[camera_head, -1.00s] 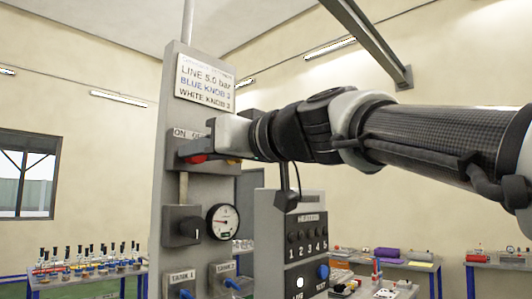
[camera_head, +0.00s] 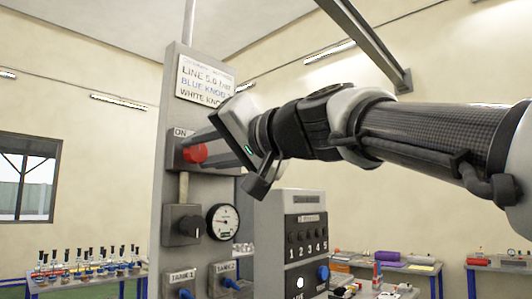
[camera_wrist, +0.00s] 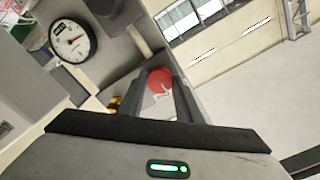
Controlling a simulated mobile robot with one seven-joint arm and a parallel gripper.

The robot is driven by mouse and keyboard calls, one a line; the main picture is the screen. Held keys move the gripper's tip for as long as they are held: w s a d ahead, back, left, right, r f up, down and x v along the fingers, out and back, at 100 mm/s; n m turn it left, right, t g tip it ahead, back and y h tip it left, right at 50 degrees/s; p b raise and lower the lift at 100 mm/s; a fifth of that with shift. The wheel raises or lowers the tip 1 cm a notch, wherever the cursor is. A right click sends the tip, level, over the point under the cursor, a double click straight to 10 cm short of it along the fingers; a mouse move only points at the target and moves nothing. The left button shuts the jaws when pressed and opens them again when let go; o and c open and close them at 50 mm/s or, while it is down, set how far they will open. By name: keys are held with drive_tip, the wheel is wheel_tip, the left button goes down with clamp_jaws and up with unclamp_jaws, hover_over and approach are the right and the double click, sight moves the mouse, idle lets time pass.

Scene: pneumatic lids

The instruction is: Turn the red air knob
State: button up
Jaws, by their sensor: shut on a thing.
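The red air knob (camera_head: 195,153) sits on the grey panel (camera_head: 172,110), beside the "ON" label. It also shows in the wrist view (camera_wrist: 159,82), between the two fingers. My gripper (camera_head: 203,147) is rolled at a slant, with its fingers reaching to the knob from the right. In the wrist view, my gripper (camera_wrist: 162,80) is shut on the red knob. A small yellow part (camera_wrist: 115,103) shows to the left of the fingers. Part of the label plate above the knob is hidden behind my gripper.
A grey heater box (camera_head: 307,240) stands to the right. Tables with bottles (camera_head: 88,265) and other items stand behind.

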drive_tip(key=m, duration=0.4)
drive_tip(key=shift+m+p, duration=0.3)
drive_tip(key=shift+p, duration=0.05)
drive_tip(key=shift+m+p, duration=0.7)
drive_tip(key=shift+m, duration=1.9)
drive_tip(key=o, duration=1)
drive_tip(key=shift+o, duration=0.2)
drive_tip(key=shift+d, duration=0.1)
drive_tip(key=b+v, duration=0.1)
drive_tip(key=v, duration=1.6)
